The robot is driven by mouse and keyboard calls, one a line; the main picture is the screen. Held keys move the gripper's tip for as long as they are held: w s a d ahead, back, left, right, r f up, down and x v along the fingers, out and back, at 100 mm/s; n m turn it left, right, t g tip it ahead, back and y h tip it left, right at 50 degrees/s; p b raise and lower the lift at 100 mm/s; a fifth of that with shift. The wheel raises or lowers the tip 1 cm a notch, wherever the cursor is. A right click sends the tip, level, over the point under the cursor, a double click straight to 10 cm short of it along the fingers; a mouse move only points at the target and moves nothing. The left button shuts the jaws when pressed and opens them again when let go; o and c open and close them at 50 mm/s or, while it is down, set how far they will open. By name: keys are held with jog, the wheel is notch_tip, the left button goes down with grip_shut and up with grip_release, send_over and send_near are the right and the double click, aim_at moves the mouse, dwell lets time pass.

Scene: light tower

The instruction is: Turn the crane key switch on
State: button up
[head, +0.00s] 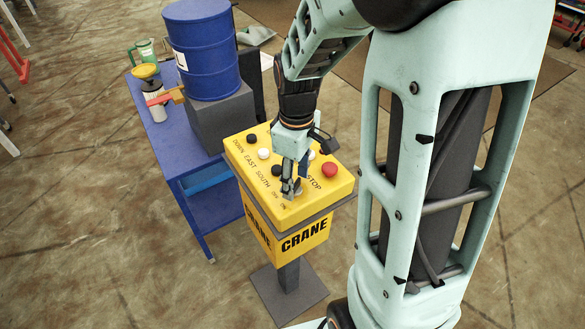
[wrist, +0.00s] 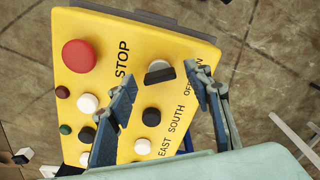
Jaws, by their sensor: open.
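The yellow crane control box (head: 318,205) stands on a grey post, its top panel tilted. In the wrist view its panel (wrist: 110,30) fills the middle. The key switch (wrist: 157,76), a pale round with a dark bar, sits beside the OFF and ON lettering. My gripper (head: 291,187) is over the near part of the panel, pointing down. In the wrist view my gripper (wrist: 161,72) is open, its fingertips on either side of the key switch. I cannot tell whether they touch it. In the head view the fingers largely hide the switch.
The red STOP button (head: 330,170) and several black and white buttons share the panel. A blue barrel (head: 203,50) stands on a grey block on a blue table (head: 165,140), left of the box. A spray bottle and green mug are on the table.

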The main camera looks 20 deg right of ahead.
jog(key=shift+c, duration=0.5)
jog(key=c, duration=1)
jog(key=shift+c, duration=0.2)
jog(key=shift+m, duration=0.3)
jog(key=m+b, duration=0.1)
jog(key=m, duration=0.4)
jog(key=m+b, duration=0.1)
jog(key=m, duration=0.5)
jog(key=shift+m, duration=0.3)
jog(key=o, duration=1.1)
